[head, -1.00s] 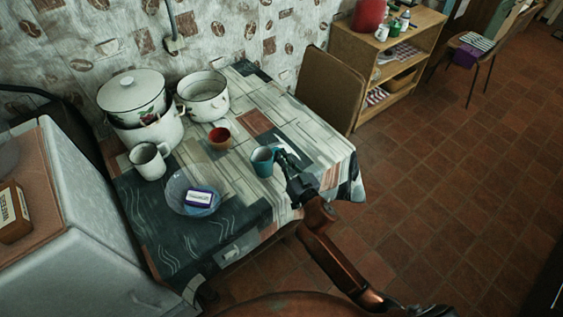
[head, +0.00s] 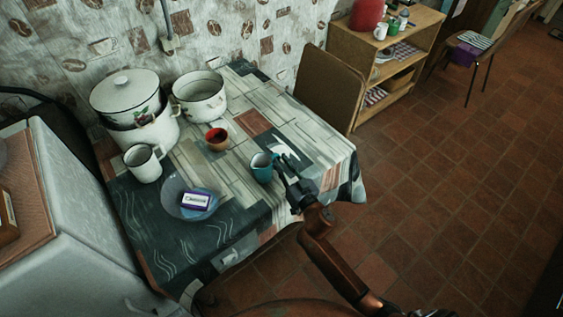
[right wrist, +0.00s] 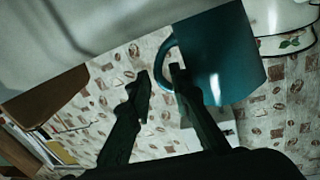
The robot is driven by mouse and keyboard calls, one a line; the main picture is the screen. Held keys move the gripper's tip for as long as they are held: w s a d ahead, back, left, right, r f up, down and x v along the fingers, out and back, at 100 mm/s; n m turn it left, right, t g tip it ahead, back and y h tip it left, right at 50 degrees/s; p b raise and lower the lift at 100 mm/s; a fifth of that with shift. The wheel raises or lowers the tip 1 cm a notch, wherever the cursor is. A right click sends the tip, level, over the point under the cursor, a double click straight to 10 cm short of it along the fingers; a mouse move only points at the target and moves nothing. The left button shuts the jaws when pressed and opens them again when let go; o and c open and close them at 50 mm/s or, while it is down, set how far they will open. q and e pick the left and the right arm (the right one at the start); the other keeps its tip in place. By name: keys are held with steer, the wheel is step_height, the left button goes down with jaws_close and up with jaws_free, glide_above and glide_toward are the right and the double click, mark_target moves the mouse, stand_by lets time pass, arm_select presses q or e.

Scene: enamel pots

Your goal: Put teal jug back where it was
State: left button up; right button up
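The teal jug (head: 262,170) stands upright on the table, near its right-hand front part. My right gripper (head: 289,168) is just right of it, on its handle side. In the right wrist view the jug (right wrist: 228,55) fills the upper middle. There the fingers of my right gripper (right wrist: 158,80) are spread with a visible gap. One finger overlaps the handle loop; whether it touches the handle, I cannot tell. My left gripper is not in view.
A red-brown cup (head: 217,140) stands behind the jug to the left. A glass bowl (head: 172,205) holds a small box. A white mug (head: 143,165) and enamel pots (head: 198,97) stand farther left and back.

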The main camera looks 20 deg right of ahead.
steer(key=shift+o, duration=0.4)
steer(key=shift+s+r, duration=0.1)
steer(key=shift+r, duration=0.1)
steer(key=s+d+p, duration=0.2)
steer(key=s, duration=0.9)
steer(key=shift+s, duration=0.35)
